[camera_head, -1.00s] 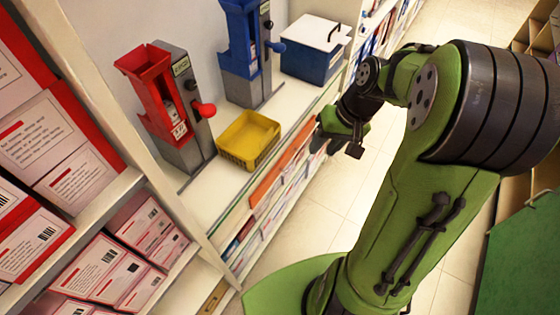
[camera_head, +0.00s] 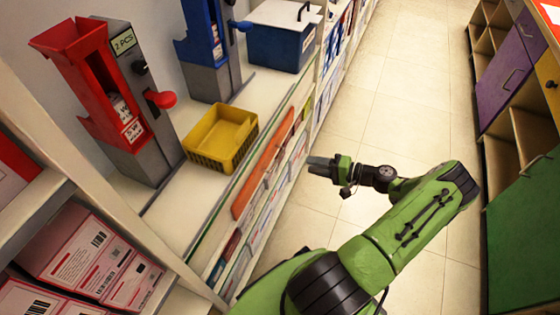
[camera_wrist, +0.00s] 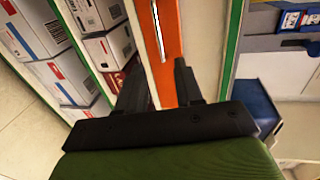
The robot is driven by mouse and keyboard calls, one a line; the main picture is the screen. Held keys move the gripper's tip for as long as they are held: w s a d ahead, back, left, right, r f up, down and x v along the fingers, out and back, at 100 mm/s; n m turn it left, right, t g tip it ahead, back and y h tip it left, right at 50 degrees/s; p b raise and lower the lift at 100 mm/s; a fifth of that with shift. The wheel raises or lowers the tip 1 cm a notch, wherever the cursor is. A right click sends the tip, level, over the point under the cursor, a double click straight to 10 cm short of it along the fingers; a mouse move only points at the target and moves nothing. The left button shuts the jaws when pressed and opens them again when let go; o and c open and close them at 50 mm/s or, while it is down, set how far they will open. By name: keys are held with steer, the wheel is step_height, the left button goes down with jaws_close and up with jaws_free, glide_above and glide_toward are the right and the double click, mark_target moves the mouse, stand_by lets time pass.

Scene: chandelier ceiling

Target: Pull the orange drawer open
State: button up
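The orange drawer (camera_head: 262,166) is a narrow front under the white counter on the left, and it looks shut. In the wrist view its orange front (camera_wrist: 170,45) stands upright in the picture, with a slim pale handle (camera_wrist: 157,28) on it. My gripper (camera_head: 313,161) is in front of the shelf unit, to the right of the drawer and apart from it in the head view. In the wrist view my gripper (camera_wrist: 158,72) is open and empty, its two dark fingers spread with the orange front beyond the gap. The handle lies ahead of the fingertips.
A yellow bin (camera_head: 221,140), a red dispenser (camera_head: 98,95) and a blue dispenser (camera_head: 208,55) stand on the counter (camera_head: 185,207). Boxes fill shelves below. The tiled aisle (camera_head: 395,110) is clear; a cabinet with a green panel (camera_head: 525,245) lines the right.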

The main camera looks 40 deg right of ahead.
steer(key=b+x, duration=0.2)
steer(key=x, duration=0.9)
steer(key=shift+w+a, duration=0.2)
steer(key=shift+w, duration=0.05)
steer(key=shift+f, duration=0.15)
steer(key=shift+c, duration=0.3)
jaws_close()
steer(key=shift+s, duration=0.1)
